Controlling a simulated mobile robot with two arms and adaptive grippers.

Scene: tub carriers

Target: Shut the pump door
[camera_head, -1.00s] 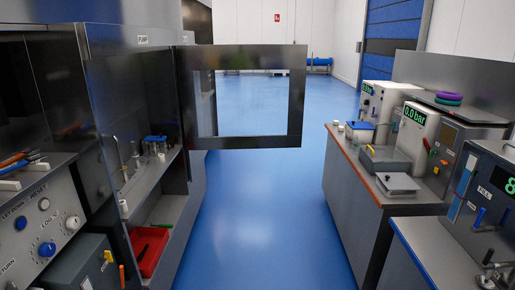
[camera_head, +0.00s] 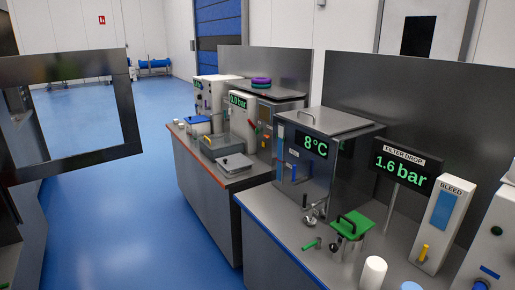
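The pump door (camera_head: 132,100), a dark metal frame around a clear window, stands swung open at the left of the head view. It sticks out into the aisle from the cabinet (camera_head: 18,135), of which only a dark strip and some shelf edge show at the left edge. The cabinet's label and most of its inside are out of the picture. Neither of my grippers shows in the head view.
A bench (camera_head: 208,178) with an orange edge stands across the blue aisle (camera_head: 120,220). A nearer bench (camera_head: 262,232) at the right carries an 8°C unit (camera_head: 345,130), a green-lidded pot (camera_head: 350,226) and a 1.6 bar display (camera_head: 402,172). The aisle floor is clear.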

